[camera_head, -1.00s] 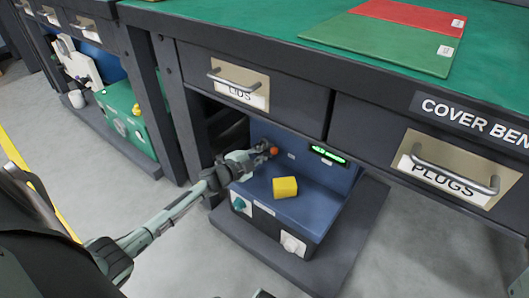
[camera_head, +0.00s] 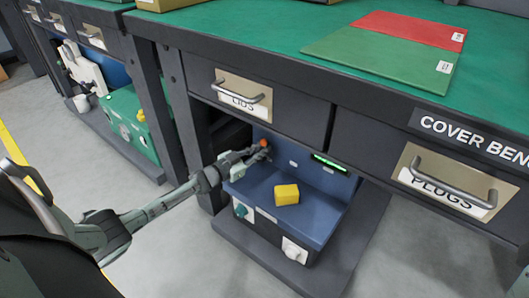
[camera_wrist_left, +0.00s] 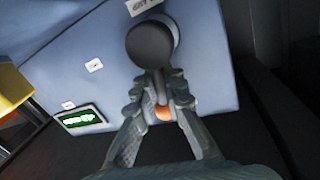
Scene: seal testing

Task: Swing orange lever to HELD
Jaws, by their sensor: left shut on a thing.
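The orange lever (camera_head: 264,143) shows as a small orange tip at the back panel of the blue test unit (camera_head: 312,220), under the bench. My left gripper (camera_head: 256,152) reaches in from the left and is shut on the lever. In the left wrist view the fingers (camera_wrist_left: 160,95) close around the orange part (camera_wrist_left: 163,112), beside a dark round pivot (camera_wrist_left: 150,44). Fingers hide most of the lever. A small label (camera_wrist_left: 145,6) sits by the pivot; I cannot read it surely. My right gripper is not in view.
A yellow block (camera_head: 286,194) sits on the unit's ledge. A lit green display (camera_head: 330,163) is on the back panel. Drawers marked LIDS (camera_head: 238,92) and PLUGS (camera_head: 447,182) hang just above. A bench leg (camera_head: 192,125) stands left of the unit.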

